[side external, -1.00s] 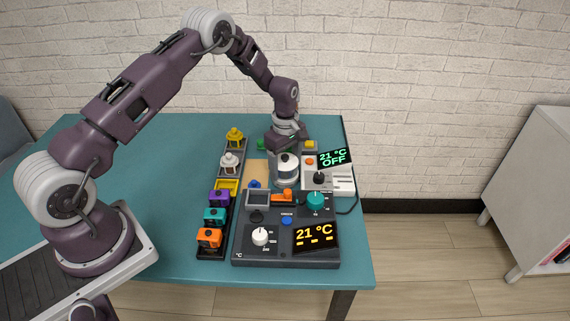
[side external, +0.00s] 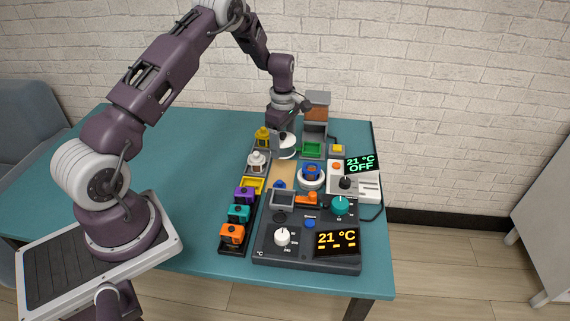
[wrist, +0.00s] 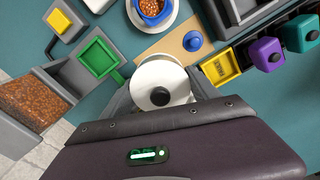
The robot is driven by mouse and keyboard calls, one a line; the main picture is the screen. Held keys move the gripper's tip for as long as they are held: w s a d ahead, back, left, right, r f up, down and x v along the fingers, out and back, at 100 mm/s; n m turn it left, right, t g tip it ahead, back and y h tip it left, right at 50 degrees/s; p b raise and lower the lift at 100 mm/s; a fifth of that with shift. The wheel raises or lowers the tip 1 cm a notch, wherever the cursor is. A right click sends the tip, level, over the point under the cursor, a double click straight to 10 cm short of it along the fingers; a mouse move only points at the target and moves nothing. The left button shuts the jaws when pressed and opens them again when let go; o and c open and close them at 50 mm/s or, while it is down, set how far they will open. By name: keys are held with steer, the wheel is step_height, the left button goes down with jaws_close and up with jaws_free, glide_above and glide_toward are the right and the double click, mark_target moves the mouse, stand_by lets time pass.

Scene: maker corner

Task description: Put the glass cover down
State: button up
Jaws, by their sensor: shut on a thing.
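The cover is at the far end of a tan board (side external: 286,174), left of the green tray. I cannot tell whether it touches the surface below. The blue cup (side external: 311,170) stands uncovered on a round white plate, and brown pellets show inside it in the wrist view (wrist: 152,8).
A pellet hopper (side external: 317,108) with a green tray (side external: 312,149) stands to the right of the cover. A rack with yellow, white, purple, teal and orange pieces (side external: 237,212) runs along the left. A control panel (side external: 268,243) is at the front. The left of the table (side external: 190,190) is clear.

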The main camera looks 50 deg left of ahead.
mark_target(284, 168)
step_height(284, 168, down, 7)
steer(key=shift+r, duration=0.1)
steer(key=o, duration=1.4)
steer(key=shift+c, duration=0.2)
